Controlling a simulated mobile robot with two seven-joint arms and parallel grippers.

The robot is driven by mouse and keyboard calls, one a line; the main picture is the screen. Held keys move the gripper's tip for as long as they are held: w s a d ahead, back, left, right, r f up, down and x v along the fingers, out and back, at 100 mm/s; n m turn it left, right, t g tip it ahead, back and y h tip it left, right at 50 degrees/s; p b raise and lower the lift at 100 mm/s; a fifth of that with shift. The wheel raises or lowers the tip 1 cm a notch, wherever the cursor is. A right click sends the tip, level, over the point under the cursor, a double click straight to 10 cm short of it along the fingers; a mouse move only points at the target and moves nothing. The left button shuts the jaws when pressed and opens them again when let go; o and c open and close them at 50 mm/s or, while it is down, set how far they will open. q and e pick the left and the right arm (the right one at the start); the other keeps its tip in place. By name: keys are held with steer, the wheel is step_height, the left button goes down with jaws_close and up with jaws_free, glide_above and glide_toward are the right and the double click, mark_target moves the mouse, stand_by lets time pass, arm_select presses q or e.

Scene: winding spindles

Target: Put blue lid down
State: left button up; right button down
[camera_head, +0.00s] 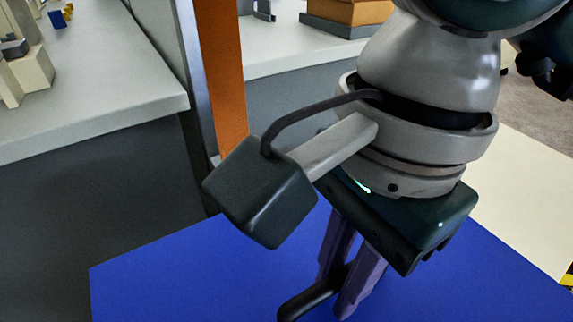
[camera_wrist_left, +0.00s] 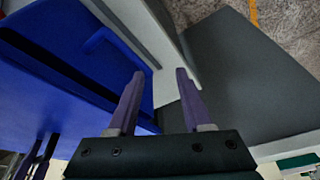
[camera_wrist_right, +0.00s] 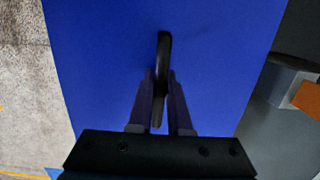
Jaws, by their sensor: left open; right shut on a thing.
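The blue lid (camera_head: 180,275) is a broad flat blue panel at the bottom of the head view. It also fills the middle of the right wrist view (camera_wrist_right: 95,60). My right gripper (camera_head: 338,288) is shut on the lid's black handle (camera_head: 305,301), and the handle shows between its fingers in the right wrist view (camera_wrist_right: 164,48). My left gripper (camera_wrist_left: 160,73) is open, with nothing between its fingers. Blue surfaces (camera_wrist_left: 50,110) lie left of it with a dark strip between them. I cannot tell whether the lid rests on anything.
A light worktop (camera_head: 95,90) with small blocks stands at the upper left in the head view, beside an orange upright panel (camera_head: 220,75). Another counter behind carries an orange-brown box (camera_head: 350,12). Speckled floor (camera_wrist_right: 22,90) shows left of the lid in the right wrist view.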

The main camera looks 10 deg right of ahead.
mark_target(334, 299)
steer(key=shift+f+b, duration=0.3)
steer(key=shift+f, duration=1.6)
steer(key=c, duration=1.3)
jaws_free()
steer(key=shift+f, duration=0.2)
steer(key=o, duration=0.5)
steer(key=shift+r, duration=0.1)
steer(key=shift+c, duration=0.2)
steer(key=shift+r, duration=0.3)
steer(key=r, duration=0.3)
steer(key=d+r+p, duration=0.1)
steer(key=r, duration=0.7)
steer(key=shift+w+d+r+p, duration=0.15)
steer(key=shift+w+r+p, duration=0.15)
steer(key=shift+p, duration=0.1)
